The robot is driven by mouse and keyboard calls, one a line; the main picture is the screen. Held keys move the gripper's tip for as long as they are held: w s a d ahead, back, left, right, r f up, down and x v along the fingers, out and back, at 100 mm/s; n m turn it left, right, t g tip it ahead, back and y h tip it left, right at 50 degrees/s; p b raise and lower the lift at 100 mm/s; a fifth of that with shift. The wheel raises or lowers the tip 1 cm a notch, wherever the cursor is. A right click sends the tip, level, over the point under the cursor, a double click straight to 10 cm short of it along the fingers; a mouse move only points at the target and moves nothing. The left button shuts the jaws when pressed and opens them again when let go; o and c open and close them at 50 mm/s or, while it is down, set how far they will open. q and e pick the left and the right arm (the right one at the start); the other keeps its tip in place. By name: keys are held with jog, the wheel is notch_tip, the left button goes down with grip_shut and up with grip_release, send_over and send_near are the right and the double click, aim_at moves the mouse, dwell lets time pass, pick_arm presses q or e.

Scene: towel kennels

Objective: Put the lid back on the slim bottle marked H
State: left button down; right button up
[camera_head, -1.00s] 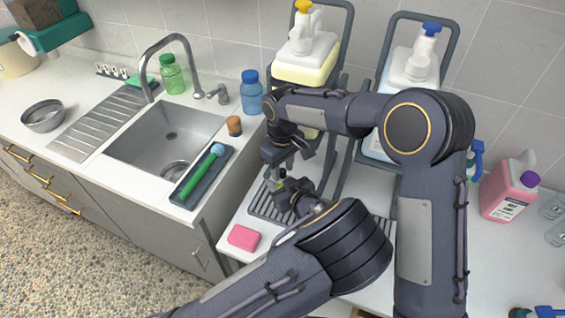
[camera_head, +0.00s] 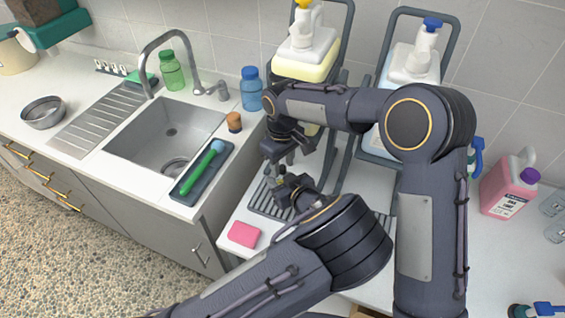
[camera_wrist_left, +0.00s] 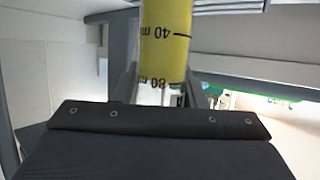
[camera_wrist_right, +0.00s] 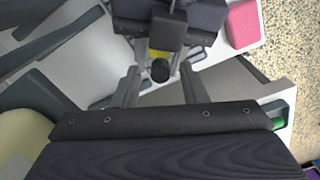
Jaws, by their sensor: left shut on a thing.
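My left gripper (camera_head: 282,184) is shut on a slim bottle with yellow contents, whose graduation marks show in the left wrist view (camera_wrist_left: 166,45). The letter on the bottle is not visible. My right gripper (camera_head: 288,160) is just above it. In the right wrist view its two fingers (camera_wrist_right: 160,88) stand apart. Between and beyond them is a round dark top (camera_wrist_right: 160,71) at the yellow bottle's end, not touched by either finger. I cannot tell whether this dark round is a lid or the bottle's mouth.
A ribbed grey drying rack (camera_head: 262,203) lies under the grippers, with a pink sponge (camera_head: 243,234) in front. Large pump dispensers (camera_head: 306,58) in dark frames stand close behind. A tray with a green brush (camera_head: 205,172) and the sink (camera_head: 160,140) are at left.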

notch_tip(320, 180, up, 4)
jog(key=shift+r, duration=0.2)
jog(key=o, duration=0.5)
jog(key=shift+o, duration=0.2)
notch_tip(320, 180, up, 12)
dwell(0.4)
